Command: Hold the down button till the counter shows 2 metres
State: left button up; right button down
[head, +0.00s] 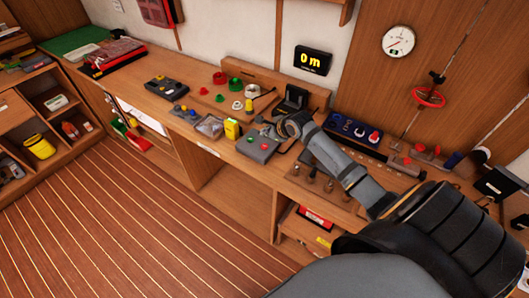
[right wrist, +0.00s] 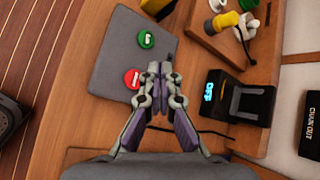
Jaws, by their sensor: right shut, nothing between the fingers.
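The counter (head: 312,60) is a black display on the back wall and reads 0 m in yellow. A grey control box (head: 258,147) lies near the desk's front edge. In the right wrist view it carries a green button (right wrist: 146,38) and a red button (right wrist: 132,79); their markings are too small to read surely. My right gripper (right wrist: 161,70) is shut and empty, its fingertips over the box beside the red button. I cannot tell whether it touches the box. In the head view the right gripper (head: 272,130) is at the box's back edge. My left gripper is not in view.
A black device (right wrist: 238,98) with a lit OFF display stands beside the box. A yellow item (head: 232,129) and a clear bag (head: 209,126) lie left of the box. A blue switch panel (head: 353,130) lies beyond my right arm. The desk is crowded.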

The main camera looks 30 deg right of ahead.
aim_at(262, 144)
notch_tip(262, 144, down, 2)
jog(key=shift+f+b, duration=0.25)
jog(key=shift+b, duration=0.95)
jog(key=shift+f, duration=0.95)
pick_arm(q)
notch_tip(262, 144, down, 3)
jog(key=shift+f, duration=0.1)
jog(key=shift+p, duration=0.3)
pick_arm(e)
jog(key=shift+f+p, duration=0.25)
jog(key=shift+p, duration=0.05)
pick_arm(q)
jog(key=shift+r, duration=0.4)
pick_arm(e)
jog(key=shift+f, duration=0.15)
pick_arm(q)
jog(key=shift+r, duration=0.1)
pick_arm(e)
jog(key=shift+s+f, duration=0.1)
jog(key=shift+f, duration=0.4)
